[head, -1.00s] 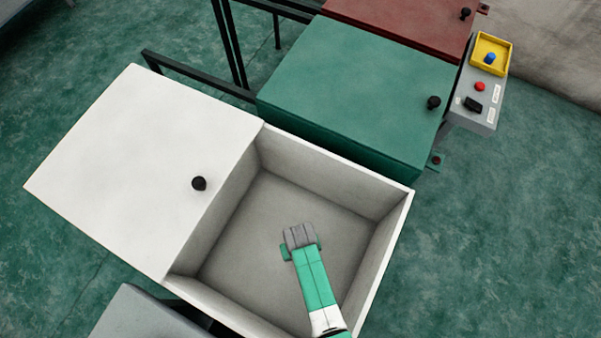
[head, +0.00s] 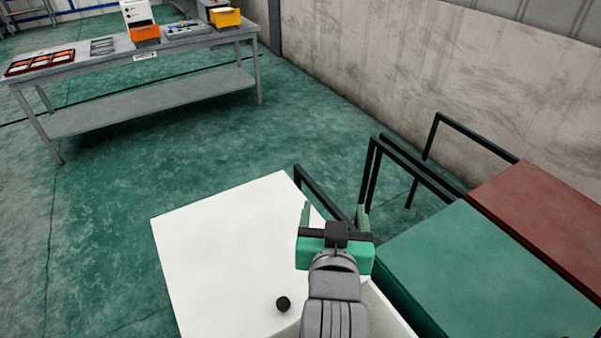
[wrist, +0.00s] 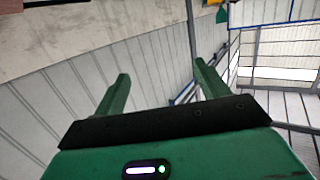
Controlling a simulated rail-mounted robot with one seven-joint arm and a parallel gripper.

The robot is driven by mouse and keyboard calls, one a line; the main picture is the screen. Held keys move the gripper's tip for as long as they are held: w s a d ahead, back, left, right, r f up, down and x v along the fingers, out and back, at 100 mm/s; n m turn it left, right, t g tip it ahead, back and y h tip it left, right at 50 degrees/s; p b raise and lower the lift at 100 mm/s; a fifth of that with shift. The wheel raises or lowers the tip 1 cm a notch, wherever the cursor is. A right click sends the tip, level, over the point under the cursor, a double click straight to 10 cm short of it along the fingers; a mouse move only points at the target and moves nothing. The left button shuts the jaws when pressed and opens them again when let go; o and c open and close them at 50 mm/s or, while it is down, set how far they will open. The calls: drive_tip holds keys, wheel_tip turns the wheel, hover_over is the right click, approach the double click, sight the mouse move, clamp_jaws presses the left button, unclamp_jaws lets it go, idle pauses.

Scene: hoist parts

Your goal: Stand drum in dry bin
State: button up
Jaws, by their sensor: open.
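My gripper (head: 334,214) is raised above the white bin in the head view, its two green fingers apart with nothing between them. In the wrist view my gripper (wrist: 162,85) is also open and empty, facing the wall and roof structure. The white bin's lid (head: 220,240) with a black knob (head: 283,304) lies at the lower middle. The bin's white rim (head: 388,308) shows only in part, and its inside is hidden by my arm and the frame edge. I cannot make out a drum in either view.
A green-lidded bin (head: 480,270) and a red-lidded bin (head: 545,220) stand to the right, with black rails (head: 372,180) behind. A grey workbench (head: 150,100) at the back left carries trays, an orange-and-white box (head: 142,25) and a yellow bin (head: 225,17). Open floor lies between.

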drive_tip(key=s+a+r+t, duration=0.2)
drive_tip(key=s+r, duration=0.3)
drive_tip(key=r, duration=0.4)
drive_tip(key=s+a+r+t+y, duration=0.1)
drive_tip(key=s+r+t, duration=0.3)
drive_tip(key=r, duration=0.5)
drive_tip(key=s+a+r+n+t, duration=0.1)
drive_tip(key=s+a+r+t, duration=0.1)
drive_tip(key=s+r, duration=0.6)
wheel_tip(320, 180, up, 2)
drive_tip(key=shift+a+r+t+y, duration=0.1)
drive_tip(key=shift+a+t+y, duration=0.2)
drive_tip(key=shift+a+t, duration=0.15)
wheel_tip(320, 180, up, 37)
drive_tip(key=p, duration=3.6)
drive_tip(key=shift+a+p, duration=0.2)
drive_tip(key=shift+p, duration=0.1)
drive_tip(key=shift+c, duration=0.2)
